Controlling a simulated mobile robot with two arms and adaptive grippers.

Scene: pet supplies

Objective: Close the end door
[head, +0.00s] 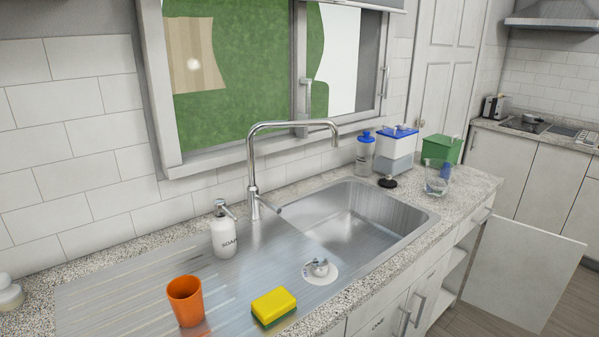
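The end door (521,276) is a pale cabinet door at the right end of the sink counter. It stands swung wide open, out into the floor space. Shelves (453,275) of the open cabinet show to the left of it. Its hinge side is near the counter's right end. No handle can be made out on the face in view. Neither of my grippers is in view.
A granite counter (462,190) holds a steel sink (370,215), orange cup (185,301), yellow sponge (273,306), soap bottle (223,232) and glass (436,178). Closed cabinet doors (425,297) have bar handles. Wooden floor (572,308) lies clear right of the open door.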

